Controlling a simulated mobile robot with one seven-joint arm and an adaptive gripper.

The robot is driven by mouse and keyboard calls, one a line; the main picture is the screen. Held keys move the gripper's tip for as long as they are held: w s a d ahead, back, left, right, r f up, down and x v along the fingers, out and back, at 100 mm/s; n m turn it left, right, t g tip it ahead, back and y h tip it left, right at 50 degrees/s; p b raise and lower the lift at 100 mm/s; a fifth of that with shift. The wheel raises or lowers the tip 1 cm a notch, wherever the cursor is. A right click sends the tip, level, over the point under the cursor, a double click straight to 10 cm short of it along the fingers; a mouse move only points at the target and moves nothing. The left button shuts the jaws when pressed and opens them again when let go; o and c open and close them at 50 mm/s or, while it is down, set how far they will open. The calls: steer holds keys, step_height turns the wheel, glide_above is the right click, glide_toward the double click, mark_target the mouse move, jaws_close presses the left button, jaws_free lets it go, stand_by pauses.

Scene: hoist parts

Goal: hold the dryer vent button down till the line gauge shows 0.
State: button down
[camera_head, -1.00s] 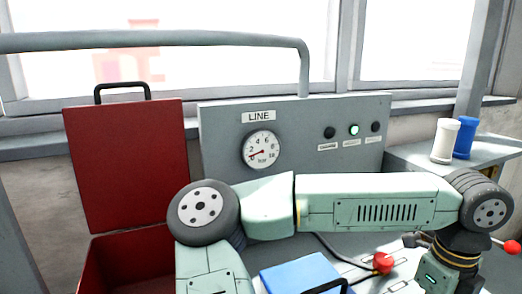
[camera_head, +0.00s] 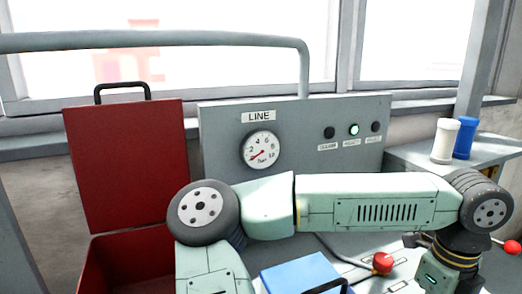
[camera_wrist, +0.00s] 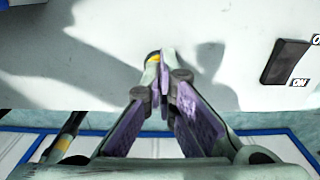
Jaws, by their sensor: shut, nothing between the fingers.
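The line gauge (camera_head: 262,149) is a round white dial under the LINE label on the grey panel in the head view. Its red needle points to the lower left, near the low end, below the 2 mark. My gripper (camera_wrist: 158,58) is shut and empty in the wrist view, with its fingertips at a pale white surface (camera_wrist: 120,25). A small yellow piece (camera_wrist: 153,56) shows at the fingertips; I cannot tell whether it is the vent button, whether it is touched or pressed. In the head view my gripper is hidden behind or below my arm.
A dark rocker switch (camera_wrist: 287,62) marked ON sits at the right in the wrist view. An open red box (camera_head: 128,165) stands left of the panel (camera_head: 220,125). A red knob (camera_head: 383,263), a blue case (camera_head: 300,274) and white and blue cylinders (camera_head: 445,141) are nearby.

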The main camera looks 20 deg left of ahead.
steer(key=shift+r+p, duration=1.75)
steer(key=shift+r, duration=1.75)
steer(key=s+d+r, duration=0.3)
steer(key=s+d, duration=0.4)
steer(key=shift+s, duration=0.1)
